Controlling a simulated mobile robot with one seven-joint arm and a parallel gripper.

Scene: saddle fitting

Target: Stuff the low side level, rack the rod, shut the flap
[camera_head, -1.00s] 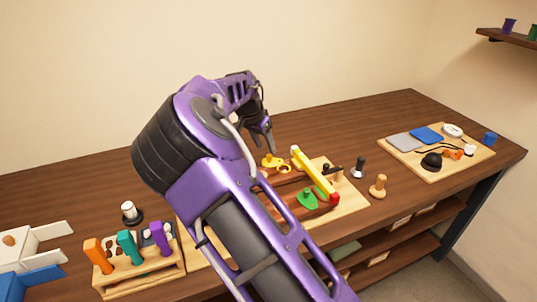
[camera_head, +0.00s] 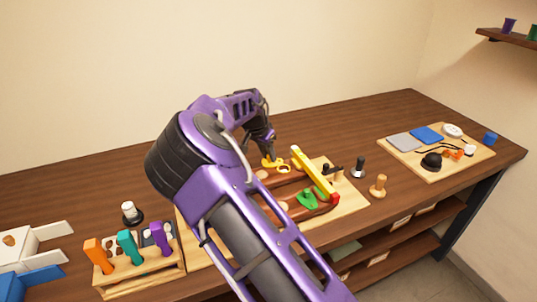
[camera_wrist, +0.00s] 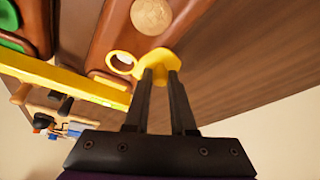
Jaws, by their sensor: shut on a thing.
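My gripper (camera_head: 272,156) points down at the far end of the brown saddle form (camera_head: 290,187). In the wrist view its fingers (camera_wrist: 161,72) are closed on the tab of a yellow ringed piece (camera_wrist: 124,61), the likely flap. This piece lies at the end of one brown panel in the head view (camera_head: 283,169). A yellow bar (camera_head: 312,172) with a red end, probably the rod, lies across the brown panels; it also shows in the wrist view (camera_wrist: 60,81). A green piece (camera_head: 307,198) sits on the near panel. A round tan pad (camera_wrist: 151,15) sits in the far panel.
A wooden rack (camera_head: 137,275) with orange, teal and purple handles stands at left. A black peg (camera_head: 359,168) and a wooden peg (camera_head: 378,186) stand right of the saddle board. Another board (camera_head: 400,160) holds small items. The back of the table is clear.

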